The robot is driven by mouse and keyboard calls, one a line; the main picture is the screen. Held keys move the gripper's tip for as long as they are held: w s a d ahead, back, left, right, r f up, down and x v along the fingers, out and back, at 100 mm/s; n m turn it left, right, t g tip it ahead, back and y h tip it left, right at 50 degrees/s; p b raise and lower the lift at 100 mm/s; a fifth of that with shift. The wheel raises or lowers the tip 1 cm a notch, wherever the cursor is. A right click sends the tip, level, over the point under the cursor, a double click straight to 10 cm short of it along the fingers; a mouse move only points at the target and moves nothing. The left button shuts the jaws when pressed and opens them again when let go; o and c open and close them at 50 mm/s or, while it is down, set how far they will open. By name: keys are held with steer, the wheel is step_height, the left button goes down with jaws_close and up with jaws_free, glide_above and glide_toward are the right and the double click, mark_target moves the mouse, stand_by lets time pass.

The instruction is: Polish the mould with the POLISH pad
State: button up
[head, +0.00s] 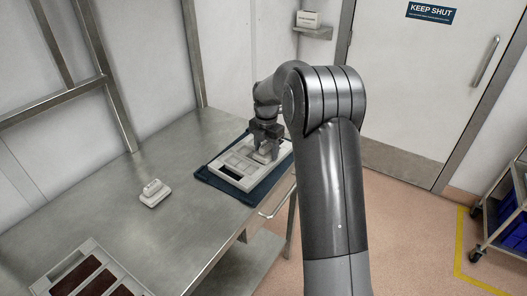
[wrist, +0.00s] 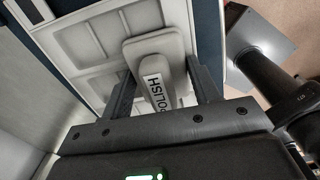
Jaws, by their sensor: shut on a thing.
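The mould (head: 228,172) is a light grey tray with shallow square recesses. It lies on a dark blue mat (head: 223,187) at the right part of the steel table. My gripper (head: 265,137) is over the mould's far right part, fingers pointing down. In the wrist view my gripper (wrist: 166,85) is shut on the handle of the light grey POLISH pad (wrist: 158,75), whose label reads POLISH. The pad (head: 264,155) is at the mould's surface; whether it touches is hard to tell. The mould's recesses (wrist: 85,45) also show beside the pad in the wrist view.
A second light pad (head: 154,193) with a handle stands on the steel table (head: 185,150), left of the mat. A tray with dark brown recesses (head: 62,271) lies at the front left. A small box sits on a wall shelf (head: 313,32). A trolley (head: 505,205) stands at right.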

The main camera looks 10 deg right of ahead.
mark_target(249, 146)
steer(key=shift+w+d, duration=1.35)
steer(key=shift+d, duration=0.25)
steer(key=shift+s+a+f, duration=0.1)
steer(key=shift+s+a, duration=1.05)
steer(key=shift+a, duration=0.2)
steer(key=shift+s+a, duration=1.1)
steer(key=shift+a, duration=0.2)
steer(key=shift+s+a+r, duration=0.15)
steer(key=shift+s+a, duration=0.7)
steer(key=shift+a, duration=0.15)
steer(key=shift+s+a+r, duration=0.1)
steer(key=shift+s+a, duration=0.7)
steer(key=shift+a, duration=0.15)
steer(key=shift+w+d+f, duration=0.15)
steer(key=shift+w+d, duration=1)
steer(key=shift+d, duration=0.25)
steer(key=shift+w+d+f, duration=0.1)
steer(key=shift+w+d, duration=1.05)
steer(key=shift+d, duration=0.2)
steer(key=shift+w+d+r, duration=0.2)
steer(key=shift+w+d, duration=1.4)
steer(key=shift+d, duration=0.2)
steer(key=shift+w+a+f, duration=0.1)
steer(key=shift+w+a, duration=1.3)
steer(key=shift+w, duration=0.25)
steer(key=shift+w+a+f, duration=0.1)
steer(key=shift+w+a, duration=1.25)
steer(key=shift+w, duration=0.25)
steer(key=shift+a, duration=0.1)
